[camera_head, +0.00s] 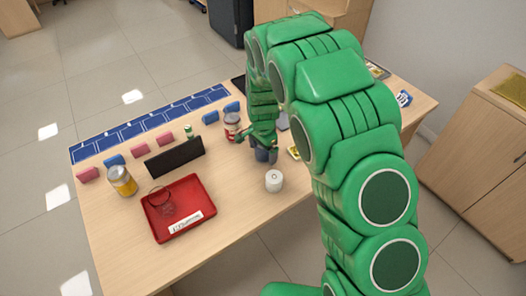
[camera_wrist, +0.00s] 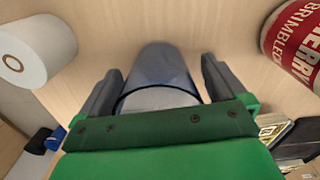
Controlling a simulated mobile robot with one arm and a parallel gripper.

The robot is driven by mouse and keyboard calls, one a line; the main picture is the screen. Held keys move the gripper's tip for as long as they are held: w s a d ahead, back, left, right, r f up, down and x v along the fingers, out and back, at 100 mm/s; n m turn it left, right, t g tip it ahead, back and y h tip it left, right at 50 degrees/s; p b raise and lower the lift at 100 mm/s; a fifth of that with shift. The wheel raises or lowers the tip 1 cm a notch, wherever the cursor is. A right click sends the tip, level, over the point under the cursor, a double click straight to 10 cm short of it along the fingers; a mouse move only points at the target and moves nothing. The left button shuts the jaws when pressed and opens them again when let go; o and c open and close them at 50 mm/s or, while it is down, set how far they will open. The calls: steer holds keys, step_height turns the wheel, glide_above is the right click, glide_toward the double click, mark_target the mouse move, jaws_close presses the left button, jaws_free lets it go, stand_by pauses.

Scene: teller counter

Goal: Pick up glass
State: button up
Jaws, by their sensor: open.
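A smooth blue-grey cylinder, which looks like the glass (camera_wrist: 163,68), lies between the two fingers of my gripper (camera_wrist: 160,82) in the wrist view. The fingers are open, one on each side of it, and I cannot tell whether either touches it. Its near end is partly hidden by my gripper's green body. In the head view my gripper (camera_head: 264,143) is low over the right part of the counter, and the dark bluish glass (camera_head: 262,156) shows just below it. A clear, round-rimmed item (camera_head: 162,203) in the red tray also looks like glassware.
A red-labelled can (camera_head: 232,127) stands close left of my gripper; it also shows in the wrist view (camera_wrist: 298,45). A white roll (camera_head: 274,181) stands in front. The red tray (camera_head: 197,192), a black sign (camera_head: 175,157) and a yellow-labelled jar (camera_head: 122,181) are farther left.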

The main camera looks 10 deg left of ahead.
steer(key=c, duration=1.2)
steer(key=shift+r, duration=0.5)
step_height(320, 180, up, 2)
steer(key=shift+r, duration=0.2)
steer(key=s+d+r, duration=0.5)
steer(key=s+r, duration=0.4)
steer(key=s, duration=0.3)
steer(key=shift+s+d+r, duration=0.35)
steer(key=shift+d, duration=0.05)
